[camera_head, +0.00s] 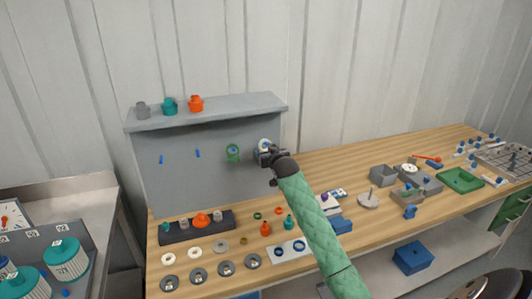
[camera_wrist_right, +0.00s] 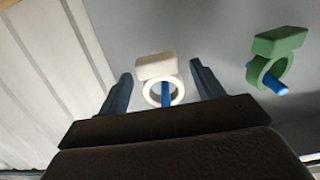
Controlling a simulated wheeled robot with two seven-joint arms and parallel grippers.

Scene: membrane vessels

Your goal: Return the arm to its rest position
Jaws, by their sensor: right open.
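My right arm reaches up across the bench, and its gripper (camera_head: 270,155) is by the right side of the grey upright panel (camera_head: 185,180). In the right wrist view the two fingers of the right gripper (camera_wrist_right: 164,88) are open and apart. Between them, further off, a white ring with a block-shaped top (camera_wrist_right: 155,67) hangs on a blue peg; the fingers do not appear to touch it. The white ring also shows in the head view (camera_head: 264,144), partly behind the gripper. My left gripper is not in view.
A green ring (camera_head: 233,152) hangs on the panel just left of the gripper, and bare blue pegs (camera_head: 197,153) are further left. Several coloured fittings (camera_head: 169,106) stand on the shelf above. Rings, small parts and a green tray (camera_head: 460,180) cover much of the wooden bench.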

